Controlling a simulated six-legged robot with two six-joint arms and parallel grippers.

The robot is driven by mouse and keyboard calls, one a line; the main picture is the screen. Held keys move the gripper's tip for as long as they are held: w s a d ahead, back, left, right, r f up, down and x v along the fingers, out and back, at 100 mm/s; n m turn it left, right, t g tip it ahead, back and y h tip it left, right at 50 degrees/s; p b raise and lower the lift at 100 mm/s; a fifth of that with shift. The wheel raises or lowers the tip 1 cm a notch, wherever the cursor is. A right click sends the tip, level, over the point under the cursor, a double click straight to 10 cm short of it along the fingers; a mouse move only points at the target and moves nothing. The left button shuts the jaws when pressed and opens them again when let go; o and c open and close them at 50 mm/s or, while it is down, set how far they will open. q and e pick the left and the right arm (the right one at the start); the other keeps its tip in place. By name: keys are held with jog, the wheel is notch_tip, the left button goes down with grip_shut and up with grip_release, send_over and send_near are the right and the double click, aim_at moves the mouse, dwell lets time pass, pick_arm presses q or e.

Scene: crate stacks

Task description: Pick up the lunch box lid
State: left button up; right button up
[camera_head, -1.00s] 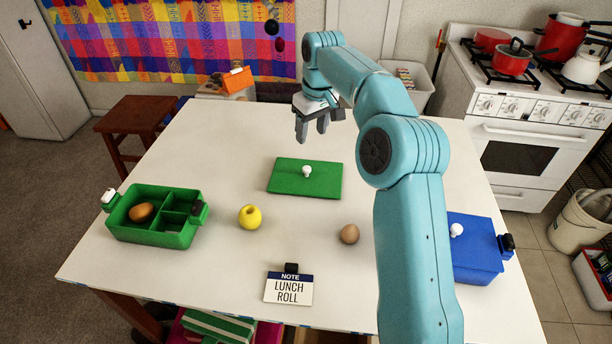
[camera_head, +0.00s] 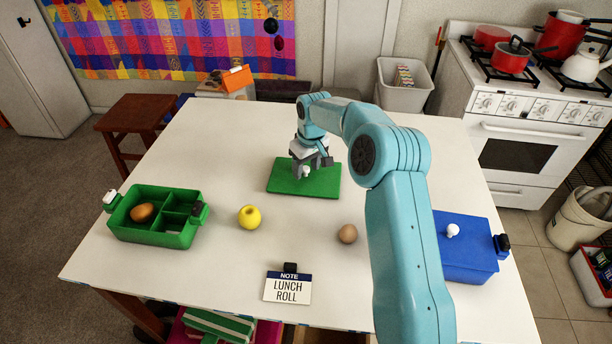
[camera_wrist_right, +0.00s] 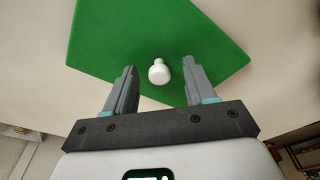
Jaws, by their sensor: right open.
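The green lunch box lid (camera_head: 290,184) lies flat on the table with a white knob (camera_head: 305,171) on top. It also shows in the right wrist view (camera_wrist_right: 195,35), where its knob (camera_wrist_right: 159,71) sits between the two finger tips. My right gripper (camera_head: 312,168) is open just above the lid, its fingers on either side of the knob, with a gap to each. I cannot tell exactly how high the tips are. The green lunch box (camera_head: 150,232) stands open at the left of the table, with a brown egg (camera_head: 143,212) in one compartment. My left gripper is not in view.
A yellow apple-like fruit (camera_head: 249,217) and a brown egg (camera_head: 347,234) lie on the white table (camera_head: 220,150). A note card (camera_head: 288,288) reading "LUNCH ROLL" stands at the front. A closed blue box (camera_head: 465,255) is at the right. The table's far left is clear.

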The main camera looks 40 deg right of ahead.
jog(key=shift+w+d+f, duration=0.1)
jog(key=shift+w+f, duration=0.1)
jog(key=shift+w, duration=0.05)
jog(key=c, duration=1)
jog(key=shift+s+r, duration=0.2)
grip_shut()
